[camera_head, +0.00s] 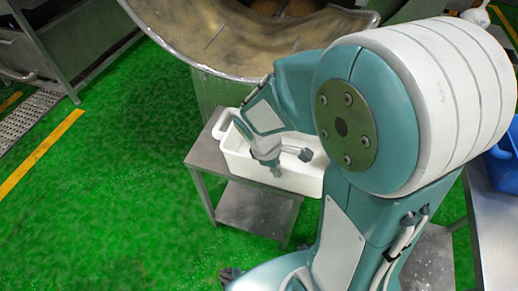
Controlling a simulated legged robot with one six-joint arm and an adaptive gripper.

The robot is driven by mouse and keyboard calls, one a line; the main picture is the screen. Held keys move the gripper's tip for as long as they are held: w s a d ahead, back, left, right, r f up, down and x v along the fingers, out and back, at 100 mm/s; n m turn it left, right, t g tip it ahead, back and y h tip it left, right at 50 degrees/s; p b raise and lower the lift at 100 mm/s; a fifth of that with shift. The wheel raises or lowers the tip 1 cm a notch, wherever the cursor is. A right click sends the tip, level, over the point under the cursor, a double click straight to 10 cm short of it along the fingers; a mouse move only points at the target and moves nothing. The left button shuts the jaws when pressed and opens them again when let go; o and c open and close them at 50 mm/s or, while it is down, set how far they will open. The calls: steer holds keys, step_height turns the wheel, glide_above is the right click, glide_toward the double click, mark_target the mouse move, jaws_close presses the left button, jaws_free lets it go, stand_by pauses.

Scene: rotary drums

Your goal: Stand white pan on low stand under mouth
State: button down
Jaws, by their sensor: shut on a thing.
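The white pan (238,150) is upright on the top of the low grey metal stand (203,152), below and in front of the wide mouth (205,72) of the drum. The pan's left handle shows at its far left corner. My gripper (280,160) is at the pan's near long side and is shut on the pan; its fingertips are small in the picture. My arm hides the right part of the pan and of the stand. Whether the pan's right end rests fully on the stand cannot be seen.
The drum's rim hangs close behind and above the pan. A metal table (495,225) with a blue container (507,150) stands at the right. Metal framework (55,45) and a grating (25,118) are at the left. Green floor left of the stand is clear.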

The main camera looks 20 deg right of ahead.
steer(key=w+f, duration=0.1)
steer(key=w, duration=0.1)
steer(key=w+f, duration=0.1)
steer(key=w, duration=0.2)
steer(key=w+f, duration=0.1)
steer(key=w, duration=0.1)
steer(key=shift+w+a+f, duration=0.15)
steer(key=shift+a+f, duration=0.05)
steer(key=shift+a, duration=0.15)
steer(key=w+f, duration=0.5)
steer(key=shift+a+f, duration=0.2)
steer(key=shift+a, duration=0.15)
steer(key=shift+w+f, duration=0.15)
steer(key=shift+f, duration=0.1)
steer(key=shift+w+f, duration=0.15)
steer(key=shift+f, duration=1.55)
steer(key=c, duration=0.8)
jaws_free()
